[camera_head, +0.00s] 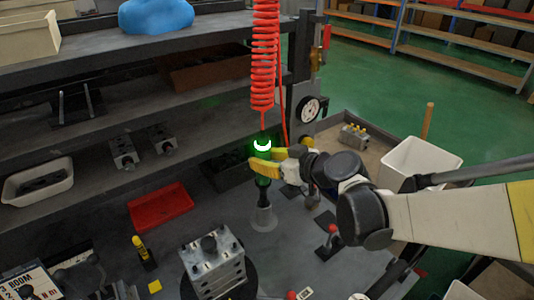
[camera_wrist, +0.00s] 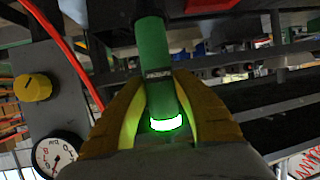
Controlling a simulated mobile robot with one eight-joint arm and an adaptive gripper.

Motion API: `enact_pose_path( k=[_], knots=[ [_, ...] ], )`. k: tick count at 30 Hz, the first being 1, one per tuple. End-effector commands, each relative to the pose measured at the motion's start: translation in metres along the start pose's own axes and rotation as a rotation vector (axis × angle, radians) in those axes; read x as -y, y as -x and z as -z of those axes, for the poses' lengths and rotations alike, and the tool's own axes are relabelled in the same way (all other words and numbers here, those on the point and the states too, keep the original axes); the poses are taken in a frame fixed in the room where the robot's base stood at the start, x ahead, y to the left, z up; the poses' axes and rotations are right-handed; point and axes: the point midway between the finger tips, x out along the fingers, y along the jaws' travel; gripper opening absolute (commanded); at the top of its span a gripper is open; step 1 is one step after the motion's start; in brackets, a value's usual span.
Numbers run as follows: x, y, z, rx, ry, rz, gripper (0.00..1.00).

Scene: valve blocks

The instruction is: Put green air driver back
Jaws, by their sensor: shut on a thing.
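The green air driver (camera_head: 263,183) hangs upright below a red coiled hose (camera_head: 264,60), with a glowing ring near its top. My gripper (camera_head: 263,160) has yellow fingers and is shut around the driver's body. In the wrist view the green driver (camera_wrist: 152,50) lies between the two yellow fingers (camera_wrist: 160,100), glowing ring close to the palm. A grey cone-shaped holder (camera_head: 265,217) stands on the bench right under the driver. The driver's dark lower end meets the holder's top in the picture; I cannot tell whether it is inside.
A red tray (camera_head: 160,206) lies behind. A gauge (camera_head: 310,108) sits on the post behind my gripper. A white bin (camera_head: 418,163) is at right.

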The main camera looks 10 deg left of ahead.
Motion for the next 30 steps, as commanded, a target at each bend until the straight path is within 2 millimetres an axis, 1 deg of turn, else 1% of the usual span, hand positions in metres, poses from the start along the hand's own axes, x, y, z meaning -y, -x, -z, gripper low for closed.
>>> enact_pose_path(
  k=[30],
  knots=[
    [0.0, -0.009, -0.022, -0.001, -0.001, 0.0, 0.0]
  ],
)
